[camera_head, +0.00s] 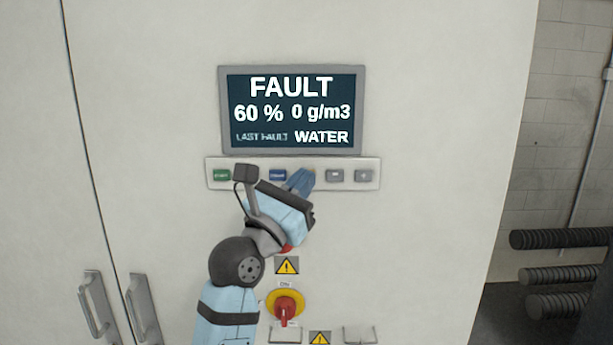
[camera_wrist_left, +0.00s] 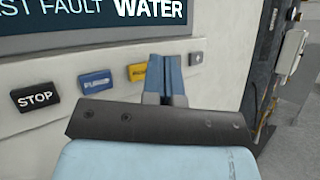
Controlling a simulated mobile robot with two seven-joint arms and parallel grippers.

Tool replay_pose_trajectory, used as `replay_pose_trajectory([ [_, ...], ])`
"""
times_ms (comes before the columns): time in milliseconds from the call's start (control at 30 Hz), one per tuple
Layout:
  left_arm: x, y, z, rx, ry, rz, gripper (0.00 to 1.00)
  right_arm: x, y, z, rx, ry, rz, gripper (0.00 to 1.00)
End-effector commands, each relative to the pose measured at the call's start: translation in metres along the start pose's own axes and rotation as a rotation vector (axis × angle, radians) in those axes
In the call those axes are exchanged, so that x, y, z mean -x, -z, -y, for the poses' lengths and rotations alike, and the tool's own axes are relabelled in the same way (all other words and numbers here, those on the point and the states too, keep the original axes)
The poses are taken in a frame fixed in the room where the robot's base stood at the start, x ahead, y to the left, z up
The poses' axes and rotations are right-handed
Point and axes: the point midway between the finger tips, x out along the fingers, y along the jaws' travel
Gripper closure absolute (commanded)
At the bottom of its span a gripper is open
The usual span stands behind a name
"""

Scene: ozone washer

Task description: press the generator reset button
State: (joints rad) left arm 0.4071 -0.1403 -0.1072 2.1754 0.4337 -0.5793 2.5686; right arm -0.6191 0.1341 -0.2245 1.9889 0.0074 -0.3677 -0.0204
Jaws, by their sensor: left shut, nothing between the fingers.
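My left gripper (camera_head: 302,180) is shut and empty, its blue fingers at the button strip below the display. In the left wrist view its fingertips (camera_wrist_left: 165,62) stand in front of the right part of a yellow button (camera_wrist_left: 140,72). That button's label is partly covered and I cannot read it fully, so I cannot confirm it is the reset button. In the head view the gripper hides it. Whether the fingertips touch it, I cannot tell. The display (camera_head: 292,147) reads FAULT, 60 %, 0 g/m3, last fault WATER. My right gripper is not in view.
Other buttons sit close by: a green one (camera_head: 221,175), a black STOP (camera_wrist_left: 36,97), a blue one (camera_head: 278,174) and grey ones (camera_head: 335,175). Below are warning labels and a red rotary switch (camera_head: 285,308) on yellow. Cabinet handles (camera_head: 143,310) are at lower left, ribbed hoses (camera_head: 560,238) at right.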

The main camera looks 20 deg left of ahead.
Motion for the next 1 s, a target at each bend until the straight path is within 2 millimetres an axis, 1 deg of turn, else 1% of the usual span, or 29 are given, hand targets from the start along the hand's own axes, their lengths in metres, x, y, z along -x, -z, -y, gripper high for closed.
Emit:
replay_pose_trajectory([
  [167,-0.0002,0.0000,-0.0001,0.000,0.000,0.000,1.00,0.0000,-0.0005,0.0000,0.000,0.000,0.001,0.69],
  [467,-0.0062,0.0035,-0.0046,0.001,0.000,-0.001,1.00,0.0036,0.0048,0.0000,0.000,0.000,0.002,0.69],
  [1000,-0.0074,0.0050,-0.0054,0.000,0.000,0.000,1.00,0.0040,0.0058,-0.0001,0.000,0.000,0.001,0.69],
])
